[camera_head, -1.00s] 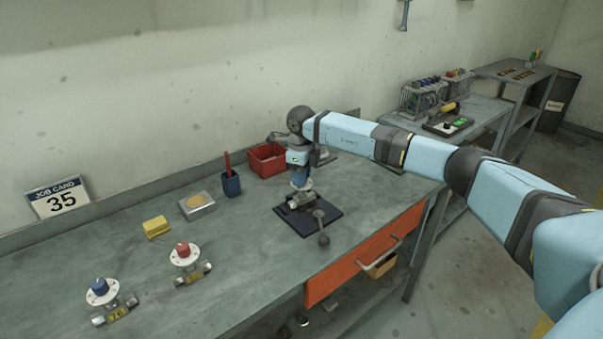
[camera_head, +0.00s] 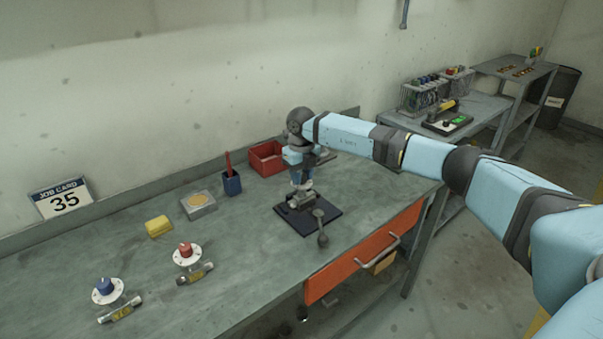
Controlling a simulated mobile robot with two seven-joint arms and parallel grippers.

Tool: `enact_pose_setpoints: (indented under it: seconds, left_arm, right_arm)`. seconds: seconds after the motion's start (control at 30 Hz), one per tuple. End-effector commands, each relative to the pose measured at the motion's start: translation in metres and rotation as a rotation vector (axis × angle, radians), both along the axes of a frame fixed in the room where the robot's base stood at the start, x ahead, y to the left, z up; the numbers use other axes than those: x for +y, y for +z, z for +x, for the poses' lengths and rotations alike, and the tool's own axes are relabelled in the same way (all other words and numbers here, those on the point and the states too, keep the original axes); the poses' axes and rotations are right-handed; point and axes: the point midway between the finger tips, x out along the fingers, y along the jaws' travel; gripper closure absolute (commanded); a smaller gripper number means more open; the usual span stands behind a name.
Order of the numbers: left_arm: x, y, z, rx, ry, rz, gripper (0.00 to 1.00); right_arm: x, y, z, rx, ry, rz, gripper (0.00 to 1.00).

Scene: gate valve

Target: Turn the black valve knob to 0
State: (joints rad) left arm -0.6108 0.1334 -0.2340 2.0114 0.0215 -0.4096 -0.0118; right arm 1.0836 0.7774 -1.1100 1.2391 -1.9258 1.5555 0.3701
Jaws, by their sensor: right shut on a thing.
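My right arm reaches in from the right, and my right gripper (camera_head: 303,186) points down over the black mat (camera_head: 328,224). It is shut at the top of a metal valve (camera_head: 299,201) on that mat. The black knob itself is hidden by the gripper, so I cannot read where it points. Two other valves stand on the left of the bench: one with a blue knob (camera_head: 104,285) and one with a red knob (camera_head: 185,249), each on a white dial. My left gripper is not in view.
A red bin (camera_head: 267,158), blue cup (camera_head: 231,183), grey box (camera_head: 199,204), yellow block (camera_head: 158,226) and job card "35" (camera_head: 62,198) stand behind. The orange drawer (camera_head: 345,274) is below. The bench's middle is clear.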

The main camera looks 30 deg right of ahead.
Motion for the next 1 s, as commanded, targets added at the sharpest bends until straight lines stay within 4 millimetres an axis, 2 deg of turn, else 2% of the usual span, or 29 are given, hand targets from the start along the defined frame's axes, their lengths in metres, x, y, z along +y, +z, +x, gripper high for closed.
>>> enact_pose_setpoints:
  seconds: [1.0]
  left_arm:
    - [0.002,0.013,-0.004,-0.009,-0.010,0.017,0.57]
  right_arm:
    - [0.000,0.000,-0.001,0.001,-0.503,0.000,0.93]
